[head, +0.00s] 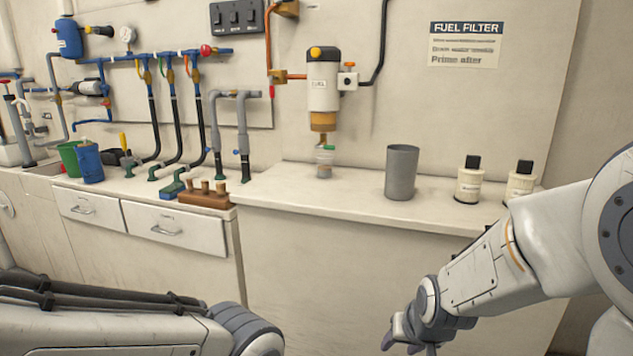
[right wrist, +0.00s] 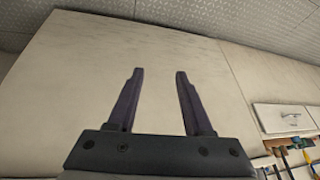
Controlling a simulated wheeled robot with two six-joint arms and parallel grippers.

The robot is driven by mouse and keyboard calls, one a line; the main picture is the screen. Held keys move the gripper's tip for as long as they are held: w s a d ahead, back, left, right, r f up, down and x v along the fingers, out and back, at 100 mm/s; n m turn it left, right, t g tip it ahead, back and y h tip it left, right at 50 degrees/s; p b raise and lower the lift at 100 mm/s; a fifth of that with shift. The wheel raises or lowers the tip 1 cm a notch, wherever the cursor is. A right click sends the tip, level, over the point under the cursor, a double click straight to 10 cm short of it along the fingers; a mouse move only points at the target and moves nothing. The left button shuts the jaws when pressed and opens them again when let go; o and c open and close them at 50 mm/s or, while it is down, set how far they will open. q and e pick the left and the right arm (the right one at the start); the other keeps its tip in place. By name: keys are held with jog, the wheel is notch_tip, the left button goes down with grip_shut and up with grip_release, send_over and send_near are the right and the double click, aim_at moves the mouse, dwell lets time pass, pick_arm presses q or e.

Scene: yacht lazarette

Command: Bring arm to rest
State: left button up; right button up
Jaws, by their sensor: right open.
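My right arm (head: 490,262) comes in from the right of the head view and reaches down in front of the counter. Its gripper (head: 405,343) is at the bottom edge of that view, partly cut off. In the right wrist view the right gripper (right wrist: 158,75) has its two dark fingers apart, with nothing between them. The pale cabinet front lies beyond the fingers. My left arm (head: 110,325) lies across the lower left of the head view; its gripper is out of view.
The counter (head: 290,193) carries a grey cup (head: 401,172), a small clear cup (head: 324,160) under the fuel filter (head: 323,85), and two white bottles (head: 470,182) (head: 519,182). At left are pipes, a green cup (head: 69,158), a brown block with pegs (head: 207,196) and drawers (head: 175,228).

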jog(key=s+d+f+n+g, duration=0.2)
jog(key=s+g, duration=0.1)
jog(key=s, duration=0.5)
jog(key=s+a+r+n+g, duration=0.1)
jog(key=s+a+r+n, duration=0.25)
jog(key=s+a, duration=0.35)
jog(key=s+a+r+n+g, duration=0.1)
jog(key=s+a+r+n, duration=0.25)
jog(key=s+a, duration=0.3)
pick_arm(q)
notch_tip(320, 180, up, 26)
jog(key=p, duration=2.6)
pick_arm(e)
notch_tip(320, 180, up, 25)
jog(key=shift+d, duration=0.2)
pick_arm(q)
jog(key=shift+c, duration=0.3)
